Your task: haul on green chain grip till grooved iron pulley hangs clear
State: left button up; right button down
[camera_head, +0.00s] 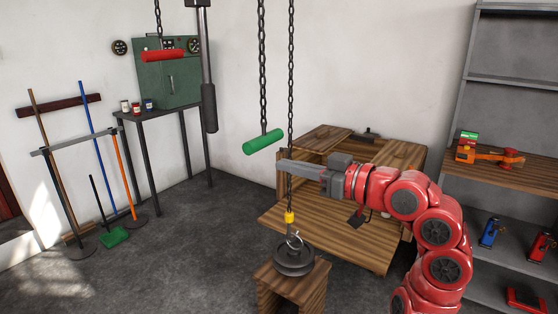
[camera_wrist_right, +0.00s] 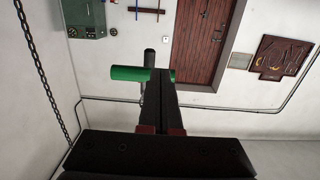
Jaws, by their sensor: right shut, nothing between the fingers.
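The green chain grip (camera_head: 263,142) hangs, slightly tilted, on a dark chain (camera_head: 262,70). The grooved iron pulley (camera_head: 294,262) appears to sit on a small wooden stand (camera_head: 291,288), with a hook and a yellow fitting (camera_head: 290,217) on the second chain (camera_head: 291,110) above it. My right gripper (camera_head: 282,165) is shut and empty, pointing left, just below and right of the green grip. In the right wrist view the green grip (camera_wrist_right: 127,73) shows beyond my fingertips (camera_wrist_right: 160,74), which hide part of it. My left gripper is not in view.
A wooden desk (camera_head: 330,235) stands behind the pulley, and a shelf unit (camera_head: 500,165) is at the right. A red grip (camera_head: 163,55) hangs at the upper left near a green cabinet (camera_head: 170,80). Brooms stand at the left. Floor left of the stand is clear.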

jog(key=v, duration=0.5)
jog(key=shift+s+d, duration=0.25)
dwell(1.1)
